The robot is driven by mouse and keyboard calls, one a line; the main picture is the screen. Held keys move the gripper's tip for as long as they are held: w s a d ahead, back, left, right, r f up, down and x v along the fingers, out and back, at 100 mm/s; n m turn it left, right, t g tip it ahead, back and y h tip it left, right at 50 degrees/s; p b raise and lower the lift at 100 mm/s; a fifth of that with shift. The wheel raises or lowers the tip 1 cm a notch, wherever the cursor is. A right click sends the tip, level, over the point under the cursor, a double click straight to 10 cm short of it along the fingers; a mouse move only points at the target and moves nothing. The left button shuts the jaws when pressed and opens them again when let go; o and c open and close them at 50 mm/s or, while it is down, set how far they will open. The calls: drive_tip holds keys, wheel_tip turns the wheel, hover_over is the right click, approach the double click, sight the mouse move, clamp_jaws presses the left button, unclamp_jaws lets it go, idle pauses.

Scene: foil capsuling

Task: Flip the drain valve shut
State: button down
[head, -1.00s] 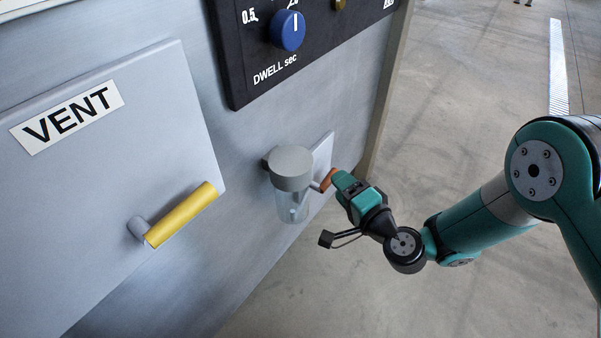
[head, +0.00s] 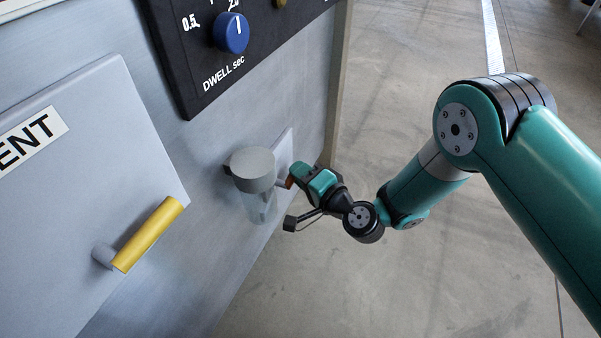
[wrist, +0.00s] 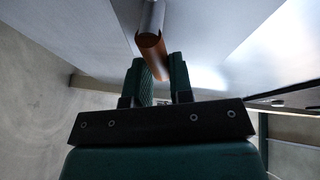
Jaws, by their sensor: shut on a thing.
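The drain valve's orange-brown lever grip (head: 289,182) shows beside the clear bowl with a grey cap (head: 252,163) on the machine's front. My gripper (head: 298,173) is at this lever, right of the bowl. In the wrist view the lever (wrist: 153,52) is a grey rod with an orange-brown sleeve, and its end lies between the two green fingers of my gripper (wrist: 163,75). The fingers are shut on it. In the head view the gripper hides most of the lever.
A yellow handle (head: 148,234) sticks out of the vent panel (head: 95,170) at the left. A black panel with a blue dwell knob (head: 231,33) is above. The concrete floor (head: 400,285) to the right is clear.

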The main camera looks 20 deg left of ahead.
drive_tip(key=p, duration=0.1)
drive_tip(key=m+p, duration=0.1)
drive_tip(key=p, duration=0.1)
drive_tip(key=shift+a+f+m+g+h, duration=0.1)
drive_tip(key=shift+f+m+g+h, duration=0.2)
drive_tip(key=shift+g, duration=0.1)
drive_tip(key=c, duration=1)
unclamp_jaws()
